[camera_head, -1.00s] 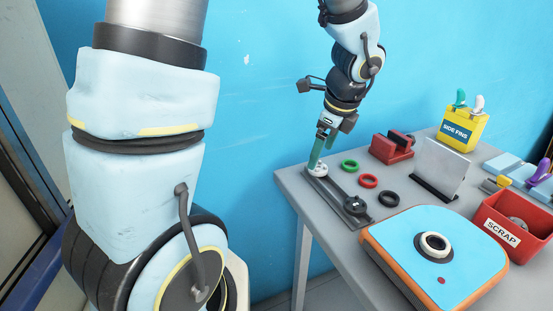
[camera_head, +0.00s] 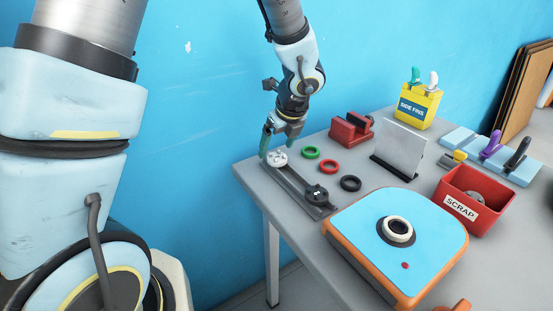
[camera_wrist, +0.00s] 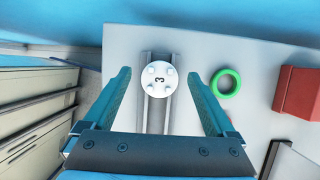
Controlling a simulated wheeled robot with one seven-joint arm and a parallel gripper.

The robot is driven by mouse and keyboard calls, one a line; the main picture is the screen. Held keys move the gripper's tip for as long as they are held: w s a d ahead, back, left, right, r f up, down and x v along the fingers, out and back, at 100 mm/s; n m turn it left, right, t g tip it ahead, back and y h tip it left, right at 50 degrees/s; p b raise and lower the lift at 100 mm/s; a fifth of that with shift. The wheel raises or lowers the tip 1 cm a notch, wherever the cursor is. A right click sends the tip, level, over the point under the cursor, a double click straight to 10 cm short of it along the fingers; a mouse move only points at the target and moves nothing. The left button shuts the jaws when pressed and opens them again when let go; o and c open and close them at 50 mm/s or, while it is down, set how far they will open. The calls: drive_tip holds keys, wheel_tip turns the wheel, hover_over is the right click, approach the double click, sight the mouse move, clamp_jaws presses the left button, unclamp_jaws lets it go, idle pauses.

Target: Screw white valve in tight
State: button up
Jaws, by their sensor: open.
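The white valve (camera_head: 277,159) is a round disc with small knobs and a "3" on top. It sits at the far end of a grey rail holder (camera_head: 298,188) near the table's left edge. In the wrist view the valve (camera_wrist: 158,81) lies between my spread fingers, apart from both. My gripper (camera_head: 277,140) is open and empty above it, pointing down. The blue-topped, orange-sided board (camera_head: 370,245) lies at the front of the table. A white ring in a black collar (camera_head: 398,230) is set in its top. A dark round valve (camera_head: 317,194) sits at the rail's near end.
Green (camera_head: 310,152), red (camera_head: 328,167) and black (camera_head: 350,183) rings lie right of the rail. Behind are a red block (camera_head: 350,131), an upright grey plate (camera_head: 404,152) and a yellow fin box (camera_head: 418,107). A red scrap bin (camera_head: 470,205) stands right of the board.

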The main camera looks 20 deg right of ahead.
sight(274, 154)
drive_tip(key=shift+x, duration=1.95)
drive_tip(key=shift+r, duration=0.1)
drive_tip(key=c, duration=1.3)
